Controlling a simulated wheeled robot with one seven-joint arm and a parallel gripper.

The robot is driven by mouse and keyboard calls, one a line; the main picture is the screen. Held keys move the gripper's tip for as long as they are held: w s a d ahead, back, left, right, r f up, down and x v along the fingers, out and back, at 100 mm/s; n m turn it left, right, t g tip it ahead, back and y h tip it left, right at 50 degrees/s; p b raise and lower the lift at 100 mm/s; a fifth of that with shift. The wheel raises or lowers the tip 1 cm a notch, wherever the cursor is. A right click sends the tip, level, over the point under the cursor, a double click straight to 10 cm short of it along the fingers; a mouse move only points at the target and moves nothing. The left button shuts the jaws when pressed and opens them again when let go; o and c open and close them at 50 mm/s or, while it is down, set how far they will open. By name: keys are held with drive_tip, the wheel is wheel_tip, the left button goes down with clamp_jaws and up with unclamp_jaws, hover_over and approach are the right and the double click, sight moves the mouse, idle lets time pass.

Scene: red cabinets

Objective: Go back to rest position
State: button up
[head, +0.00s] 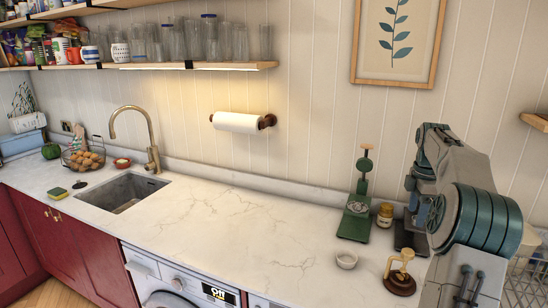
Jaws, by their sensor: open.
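My arm (475,215) rises at the right side of the head view, grey with dark teal rings at a joint. Its upper links fold in front of the back wall, above the right part of the counter. My gripper's fingers cannot be made out; they are outside the picture or behind my arm. I see nothing held.
The white marble counter (235,222) is clear in the middle. A sink (125,192) lies left.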

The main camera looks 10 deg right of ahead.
drive_tip(key=s+a+r+m+h, duration=0.1)
drive_tip(key=a+r+m, duration=0.1)
drive_tip(key=a, duration=0.4)
drive_tip(key=s+a+r+m, duration=0.1)
drive_tip(key=a+r, duration=0.1)
drive_tip(key=a, duration=0.5)
drive_tip(key=s+a+f+m+t, duration=0.1)
drive_tip(key=s+a+m, duration=0.6)
drive_tip(key=s+a, duration=0.8)
drive_tip(key=shift+s+a+f+t, duration=0.15)
drive_tip(key=shift+a+f+t, duration=0.15)
drive_tip(key=shift+a+t, duration=0.35)
drive_tip(key=s+a+f+m, duration=0.1)
drive_tip(key=s, duration=0.2)
drive_tip(key=s+a+f+m+t, duration=0.1)
drive_tip(key=s+f, duration=0.1)
drive_tip(key=s, duration=0.1)
drive_tip(key=s+a+f+m+y, duration=0.1)
drive_tip(key=s+a+f+m, duration=0.1)
drive_tip(key=s, duration=0.1)
drive_tip(key=shift+s+f+t, duration=0.2)
drive_tip(key=shift+f+t, duration=0.05)
drive_tip(key=shift+s+f+m, duration=0.2)
drive_tip(key=shift+f+m, duration=0.05)
drive_tip(key=shift+m, duration=0.05)
drive_tip(key=shift+c, duration=0.5)
